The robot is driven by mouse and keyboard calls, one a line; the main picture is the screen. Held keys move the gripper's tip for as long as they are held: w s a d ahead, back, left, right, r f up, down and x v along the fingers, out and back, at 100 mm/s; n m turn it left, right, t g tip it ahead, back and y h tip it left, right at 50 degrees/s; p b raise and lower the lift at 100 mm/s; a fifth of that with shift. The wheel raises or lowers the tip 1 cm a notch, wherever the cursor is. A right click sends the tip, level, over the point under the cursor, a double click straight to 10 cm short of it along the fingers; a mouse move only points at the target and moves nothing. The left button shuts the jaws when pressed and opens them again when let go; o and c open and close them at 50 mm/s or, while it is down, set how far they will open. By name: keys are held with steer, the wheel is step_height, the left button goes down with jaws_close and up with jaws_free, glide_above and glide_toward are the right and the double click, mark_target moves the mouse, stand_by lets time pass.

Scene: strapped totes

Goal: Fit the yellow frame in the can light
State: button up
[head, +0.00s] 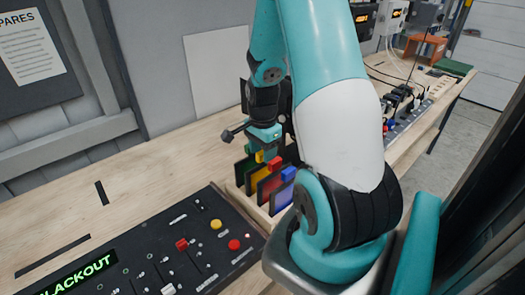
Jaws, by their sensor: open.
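Several coloured frames stand upright in a wooden rack (262,217) on the bench. The yellow frame (257,178) is between a green frame and a red one, and its yellow tab shows just under my gripper. My gripper (264,152) points down at the rack with its jaws open. I cannot tell whether the fingers touch the yellow tab or stand around it. A black body with a side knob (228,136) shows partly behind my wrist; I cannot tell whether it is the can light. My arm hides much of that area.
A black control panel (205,240) with knobs, sliders and a green "BLACKOUT" display lies in front left of the rack. A pale board (216,72) leans on the wall. Cables and small devices (405,103) crowd the bench's far right. The bench's left part is mostly clear.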

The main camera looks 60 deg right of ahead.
steer(key=shift+f, duration=0.4)
steer(key=shift+c, duration=0.5)
jaws_close()
steer(key=shift+r, duration=0.1)
steer(key=shift+r+p, duration=2.65)
steer(key=shift+r, duration=0.3)
